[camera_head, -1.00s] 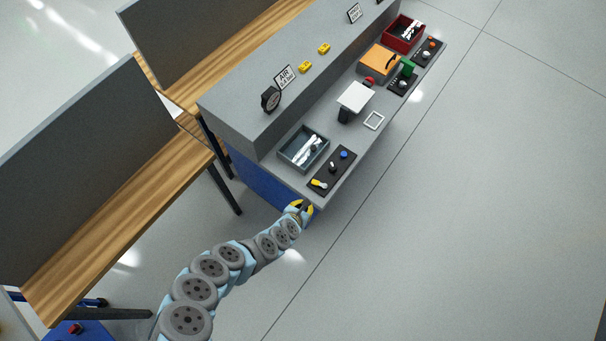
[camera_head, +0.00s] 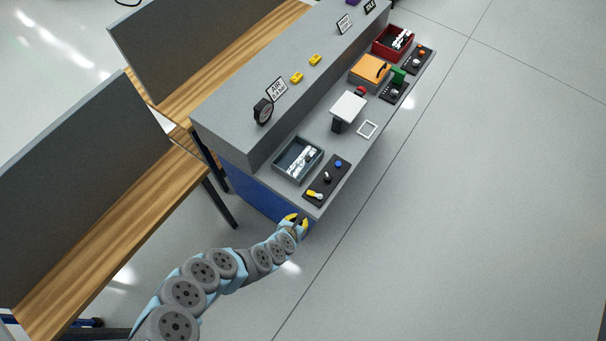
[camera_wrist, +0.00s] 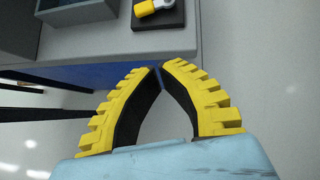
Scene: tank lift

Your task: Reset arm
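My gripper (camera_head: 297,220) is at the near end of the grey bench (camera_head: 262,178), just off its front corner and apart from the things on it. In the wrist view, the yellow, black-lined fingers of my gripper (camera_wrist: 160,70) arch inward and their tips all but meet, with only a thin slit between them. Nothing is held. My arm reaches up from the bottom of the head view, bent in several joints.
A black panel (camera_head: 318,194) with a yellow-handled valve (camera_wrist: 147,8) lies nearest my gripper. Beside it is a grey bin (camera_head: 281,166) with white parts. A white plate stand (camera_head: 348,105) and orange box (camera_head: 366,76) lie farther along. Open floor (camera_head: 480,210) extends right.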

